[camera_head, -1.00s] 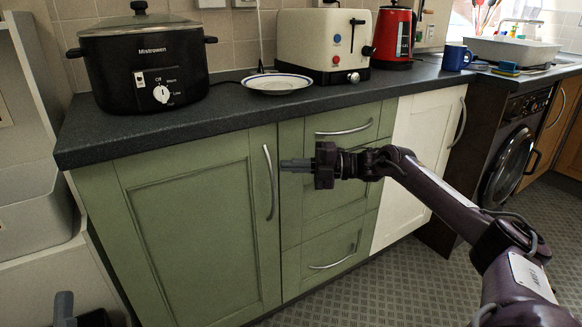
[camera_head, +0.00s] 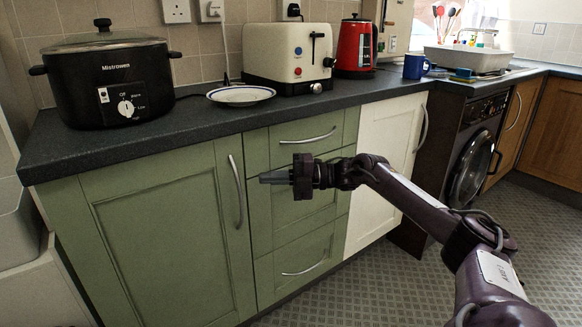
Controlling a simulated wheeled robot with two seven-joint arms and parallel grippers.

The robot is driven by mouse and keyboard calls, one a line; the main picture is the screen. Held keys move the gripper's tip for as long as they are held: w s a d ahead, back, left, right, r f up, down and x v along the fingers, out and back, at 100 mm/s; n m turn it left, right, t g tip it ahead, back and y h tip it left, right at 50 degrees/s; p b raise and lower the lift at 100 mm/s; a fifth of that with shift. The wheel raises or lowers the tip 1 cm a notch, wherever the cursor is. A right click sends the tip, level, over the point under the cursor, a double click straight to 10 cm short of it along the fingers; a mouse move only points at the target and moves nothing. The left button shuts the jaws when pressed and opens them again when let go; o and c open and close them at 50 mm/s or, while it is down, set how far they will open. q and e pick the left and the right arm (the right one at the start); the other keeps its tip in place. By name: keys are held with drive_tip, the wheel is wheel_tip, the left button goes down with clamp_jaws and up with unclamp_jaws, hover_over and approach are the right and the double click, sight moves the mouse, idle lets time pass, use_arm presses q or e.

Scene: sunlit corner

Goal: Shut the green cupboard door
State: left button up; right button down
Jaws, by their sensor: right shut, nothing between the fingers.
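The green cupboard door (camera_head: 165,235) is a panelled door under the left end of the counter, with a curved metal handle (camera_head: 237,191) near its right edge. It looks flush or almost flush with the cupboard front; I cannot tell whether a small gap remains. My right gripper (camera_head: 266,178) is shut and empty. It points left, with its tips just right of the handle in the picture, in front of the green drawers (camera_head: 300,228). Whether it touches anything is unclear. My left gripper is out of view.
The dark counter (camera_head: 190,124) holds a black slow cooker (camera_head: 105,85), a plate (camera_head: 240,97), a cream toaster (camera_head: 286,60), a red kettle (camera_head: 355,48) and a blue mug (camera_head: 415,67). A white cupboard door (camera_head: 385,170) and a washing machine (camera_head: 468,165) stand right. The patterned floor (camera_head: 390,285) is clear.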

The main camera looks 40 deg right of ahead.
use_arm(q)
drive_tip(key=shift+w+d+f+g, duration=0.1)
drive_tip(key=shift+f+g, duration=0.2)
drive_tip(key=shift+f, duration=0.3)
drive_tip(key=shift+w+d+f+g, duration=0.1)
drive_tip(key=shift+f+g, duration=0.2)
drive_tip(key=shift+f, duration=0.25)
use_arm(e)
drive_tip(key=w+d, duration=0.1)
drive_tip(key=d, duration=0.6)
drive_tip(key=shift+w+d+r, duration=0.15)
drive_tip(key=shift+w+d, duration=0.1)
drive_tip(key=shift+d, duration=0.1)
